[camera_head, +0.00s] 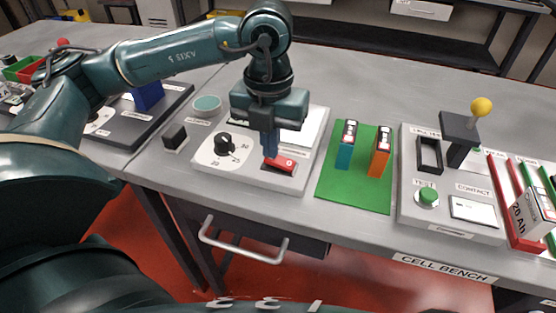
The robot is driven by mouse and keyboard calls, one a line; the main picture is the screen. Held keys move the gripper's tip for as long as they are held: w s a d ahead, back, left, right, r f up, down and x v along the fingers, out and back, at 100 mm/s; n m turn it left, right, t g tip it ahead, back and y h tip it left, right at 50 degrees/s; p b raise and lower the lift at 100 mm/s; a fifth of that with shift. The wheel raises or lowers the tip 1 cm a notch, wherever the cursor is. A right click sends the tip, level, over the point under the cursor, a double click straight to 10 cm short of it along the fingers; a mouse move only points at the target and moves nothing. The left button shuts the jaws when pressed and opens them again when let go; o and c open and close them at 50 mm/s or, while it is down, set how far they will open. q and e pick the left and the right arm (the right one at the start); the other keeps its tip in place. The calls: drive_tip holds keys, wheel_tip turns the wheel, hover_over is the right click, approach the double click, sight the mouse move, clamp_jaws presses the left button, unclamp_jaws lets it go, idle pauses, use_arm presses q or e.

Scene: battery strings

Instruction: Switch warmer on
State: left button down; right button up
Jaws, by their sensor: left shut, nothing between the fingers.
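The warmer (235,178) is a light grey box on the bench, left of the green mat. It has a black dial (224,143) on a white face and a red rocker switch (281,164) near its front right. My left gripper (270,155) points down over the warmer. Its fingers are shut and empty, with the tips at the left end of the red switch. I cannot tell whether they touch it. The gripper body hides part of the warmer's white top panel. My right gripper is not in view.
A green mat (330,195) holds a teal cell (346,145) and an orange cell (380,152). Right of it stands a test unit (408,205) with a yellow-knobbed lever (481,107) and a green button (428,196). A small black block (174,136) sits left of the warmer. A drawer handle (243,250) juts out below.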

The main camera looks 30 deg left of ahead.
use_arm(q)
drive_tip(key=shift+f, duration=0.3)
drive_tip(key=shift+r+p, duration=2.2)
drive_tip(key=shift+r, duration=1.4)
drive_tip(key=shift+f, duration=0.1)
